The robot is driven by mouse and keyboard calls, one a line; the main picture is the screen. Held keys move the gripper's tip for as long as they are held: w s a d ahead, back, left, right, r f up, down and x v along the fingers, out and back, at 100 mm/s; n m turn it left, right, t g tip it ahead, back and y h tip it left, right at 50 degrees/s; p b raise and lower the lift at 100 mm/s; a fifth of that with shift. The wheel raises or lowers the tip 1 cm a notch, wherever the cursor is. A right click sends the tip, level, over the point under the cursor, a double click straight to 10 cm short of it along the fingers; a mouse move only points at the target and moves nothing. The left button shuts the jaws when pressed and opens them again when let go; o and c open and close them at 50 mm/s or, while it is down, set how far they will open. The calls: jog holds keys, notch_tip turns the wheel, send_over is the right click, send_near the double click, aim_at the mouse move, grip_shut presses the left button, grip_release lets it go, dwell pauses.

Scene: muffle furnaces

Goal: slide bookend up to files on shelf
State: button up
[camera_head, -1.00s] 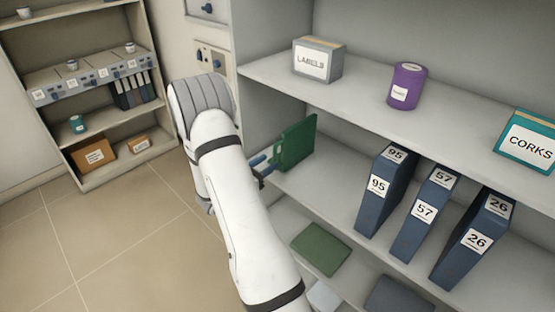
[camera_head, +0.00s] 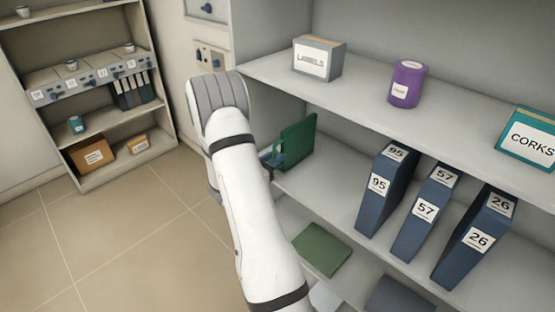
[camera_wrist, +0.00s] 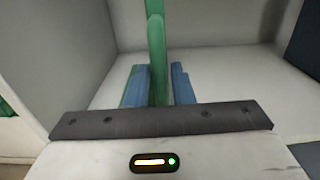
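The green bookend (camera_head: 299,142) stands upright on the middle shelf (camera_head: 334,192), near its left end. My gripper (camera_head: 274,158) is at its left side, mostly behind my arm. In the wrist view, the two blue fingers (camera_wrist: 159,88) lie either side of the bookend's green upright part (camera_wrist: 157,55). A narrow gap shows on the right finger's side; the left finger looks very close to it. Three blue files stand to the right on the same shelf, leaning: 95 (camera_head: 384,195), 57 (camera_head: 424,215) and 26 (camera_head: 474,240). Bare shelf separates bookend and files.
The shelf above holds a labels box (camera_head: 319,60), a purple jar (camera_head: 407,84) and a corks box (camera_head: 528,140). The lower shelf holds a flat green item (camera_head: 321,248). The cabinet's left side wall is close to my arm. A separate shelf unit stands back left.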

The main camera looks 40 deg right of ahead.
grip_shut()
jog(key=shift+s+d+b, duration=0.15)
jog(key=shift+s+b, duration=0.15)
jog(key=shift+s, duration=1.7)
jog(key=shift+s+d+b, duration=0.15)
jog(key=shift+s+b, duration=0.15)
jog(key=shift+s, duration=1.7)
jog(key=shift+s+d+b, duration=0.15)
jog(key=shift+s+b, duration=0.15)
jog(key=shift+s, duration=1.7)
